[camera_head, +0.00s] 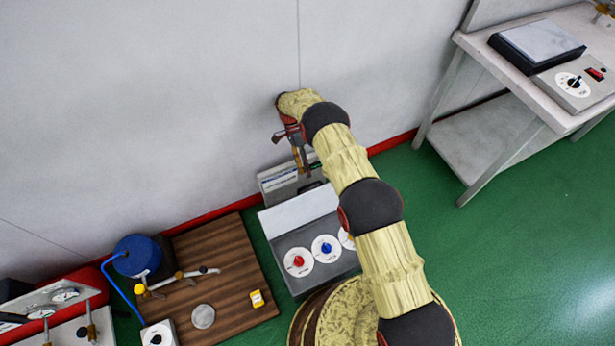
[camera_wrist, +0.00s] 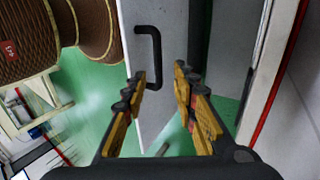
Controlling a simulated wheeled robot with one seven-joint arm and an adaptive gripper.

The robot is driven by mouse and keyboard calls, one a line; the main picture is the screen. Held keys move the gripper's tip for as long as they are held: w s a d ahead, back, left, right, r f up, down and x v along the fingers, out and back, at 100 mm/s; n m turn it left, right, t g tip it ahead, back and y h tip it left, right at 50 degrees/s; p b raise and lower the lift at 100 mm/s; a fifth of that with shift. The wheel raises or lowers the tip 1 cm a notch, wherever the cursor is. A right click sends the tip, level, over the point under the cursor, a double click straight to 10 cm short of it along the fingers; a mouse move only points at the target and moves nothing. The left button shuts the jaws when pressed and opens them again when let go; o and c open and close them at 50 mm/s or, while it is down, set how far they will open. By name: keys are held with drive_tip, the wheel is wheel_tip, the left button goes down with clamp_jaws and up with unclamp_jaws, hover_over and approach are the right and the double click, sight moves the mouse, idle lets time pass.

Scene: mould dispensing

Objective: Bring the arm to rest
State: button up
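My arm (camera_head: 368,183) is stretched out from the bottom of the head view towards the wall, bent down at its end. My gripper (camera_head: 301,160) points down near the wall, above the back of a grey cabinet. Beyond the fingers is a grey panel (camera_wrist: 170,45) with a black bar handle (camera_wrist: 152,62). The handle's lower end lies beside the left fingertip; I cannot tell whether they touch.
A grey control box (camera_head: 305,242) with red and blue knobs stands below my gripper. A wooden board (camera_head: 225,240) with a blue pot (camera_head: 137,255) is at the left. A metal table (camera_head: 545,105) is at the right. Green floor (camera_head: 500,260) is clear between.

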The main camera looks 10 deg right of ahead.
drive_tip(key=shift+w+a+r, duration=0.1)
drive_tip(key=shift+w+r, duration=0.1)
drive_tip(key=shift+r, duration=0.15)
idle(0.3)
